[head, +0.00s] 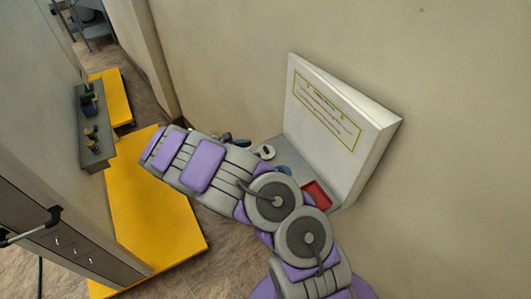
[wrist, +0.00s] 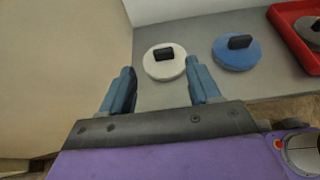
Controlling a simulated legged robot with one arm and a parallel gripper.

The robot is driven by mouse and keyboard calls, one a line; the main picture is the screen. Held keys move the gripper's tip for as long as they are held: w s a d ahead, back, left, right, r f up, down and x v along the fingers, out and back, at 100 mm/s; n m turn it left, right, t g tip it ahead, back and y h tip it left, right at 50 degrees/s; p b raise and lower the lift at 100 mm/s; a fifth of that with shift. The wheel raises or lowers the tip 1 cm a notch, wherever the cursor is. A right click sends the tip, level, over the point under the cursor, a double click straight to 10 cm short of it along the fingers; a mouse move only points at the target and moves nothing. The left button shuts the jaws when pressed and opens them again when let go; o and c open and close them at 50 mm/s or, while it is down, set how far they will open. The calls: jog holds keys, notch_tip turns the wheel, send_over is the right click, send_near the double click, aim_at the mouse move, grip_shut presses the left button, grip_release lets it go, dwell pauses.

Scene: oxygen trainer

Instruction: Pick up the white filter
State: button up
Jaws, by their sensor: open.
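The white filter (wrist: 158,68) is a round white disc with a black handle on top. It lies on a grey shelf (wrist: 200,33) in the wrist view, and it also shows in the head view (head: 265,152), small and just past my arm. My gripper (wrist: 162,80) is open, with its two blue-grey fingers apart. In the wrist view the filter appears between and just beyond the fingertips. I cannot tell how far the fingers are above the shelf. In the head view my arm hides most of the gripper.
A blue disc (wrist: 237,53) with a black handle lies right of the white filter. A red tray (wrist: 287,30) holding a dark item is farther right. A white panel with a label (head: 330,120) stands behind the shelf. Yellow platforms (head: 150,230) lie on the floor at left.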

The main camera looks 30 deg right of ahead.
aim_at(266, 148)
jog(key=b+x, duration=0.1)
jog(key=x, duration=0.4)
jog(key=shift+s+r, duration=0.1)
jog(key=shift+s, duration=0.05)
jog(key=shift+c, duration=0.4)
jog(key=c, duration=1)
jog(key=shift+c, duration=0.2)
jog(key=shift+r, duration=0.15)
